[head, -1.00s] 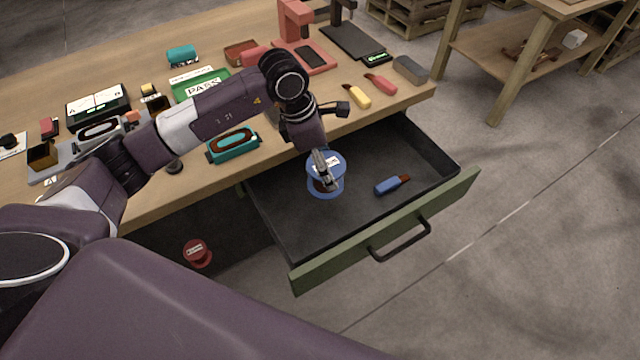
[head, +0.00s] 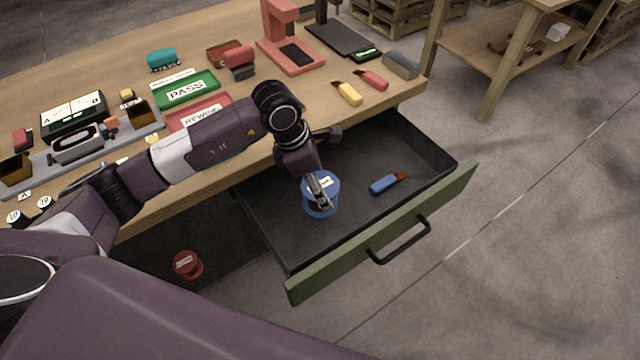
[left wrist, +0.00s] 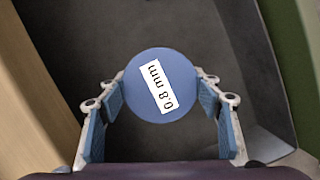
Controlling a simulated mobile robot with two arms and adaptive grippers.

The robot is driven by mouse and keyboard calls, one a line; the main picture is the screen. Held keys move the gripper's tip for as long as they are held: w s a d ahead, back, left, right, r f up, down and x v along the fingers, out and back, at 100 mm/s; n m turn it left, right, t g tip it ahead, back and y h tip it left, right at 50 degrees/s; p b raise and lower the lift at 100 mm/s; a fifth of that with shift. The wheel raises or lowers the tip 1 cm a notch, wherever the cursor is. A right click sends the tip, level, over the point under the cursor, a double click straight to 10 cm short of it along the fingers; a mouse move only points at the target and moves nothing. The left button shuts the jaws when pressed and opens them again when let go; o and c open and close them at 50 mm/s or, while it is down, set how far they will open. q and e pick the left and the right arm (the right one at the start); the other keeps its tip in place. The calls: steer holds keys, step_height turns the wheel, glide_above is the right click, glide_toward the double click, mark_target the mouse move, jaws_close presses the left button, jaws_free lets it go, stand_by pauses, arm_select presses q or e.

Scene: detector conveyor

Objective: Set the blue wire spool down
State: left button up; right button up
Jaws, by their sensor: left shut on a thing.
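The blue wire spool (head: 332,187) is upright inside the open drawer, towards its left part. My left gripper (head: 321,192) is shut on it from above. In the left wrist view the spool's round blue top (left wrist: 180,65) carries a white "0.8 mm" label and sits between the two fingers (left wrist: 163,97). Whether its base touches the drawer floor I cannot tell. The open drawer (head: 345,238) has a dark tray and a green front with a black handle. My right gripper is not in view.
A blue-handled tool (head: 384,184) lies in the drawer to the right of the spool. The drawer floor around both is otherwise clear. A red spool (head: 187,265) is below, left of the drawer. The wooden workbench (head: 300,100) above holds signs, tools and devices.

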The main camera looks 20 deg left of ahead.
arm_select(q)
steer(key=o, duration=1.7)
steer(key=shift+a, duration=0.1)
steer(key=shift+r, duration=0.1)
steer(key=shift+r+p, duration=0.3)
steer(key=shift+p, duration=0.15)
steer(key=p+v, duration=0.6)
steer(key=v, duration=0.5)
steer(key=shift+a+r, duration=0.15)
steer(key=shift+r, duration=0.05)
